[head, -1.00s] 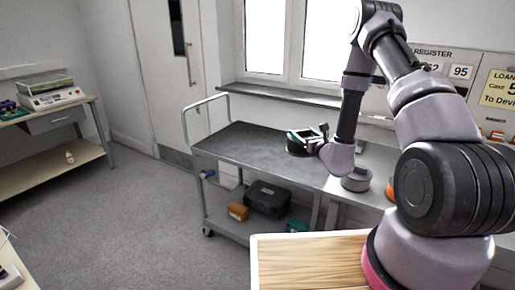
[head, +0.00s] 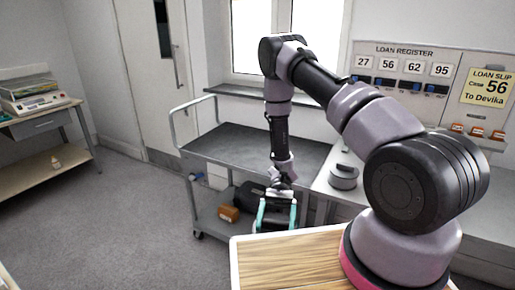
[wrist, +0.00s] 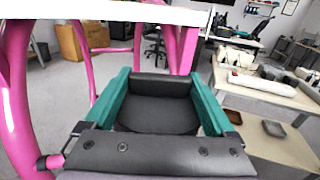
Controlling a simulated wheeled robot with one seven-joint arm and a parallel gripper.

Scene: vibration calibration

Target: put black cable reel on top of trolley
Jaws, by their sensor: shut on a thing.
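The grey trolley (head: 225,143) stands left of centre in the head view, and its dark top deck looks bare. My gripper (head: 276,212) hangs low in front of the trolley's near right end, below deck height in the picture. Its teal fingers are shut on a black rounded thing, which I take to be the black cable reel (wrist: 158,108). In the wrist view the reel lies between the teal fingers, and its lower part is hidden by the gripper's dark body.
The trolley's lower shelf holds a dark case (head: 250,196) and an orange-brown box (head: 229,213). A grey bench (head: 430,200) adjoins on the right, with a grey round thing (head: 344,178) on it. A wooden top (head: 290,262) lies nearest me.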

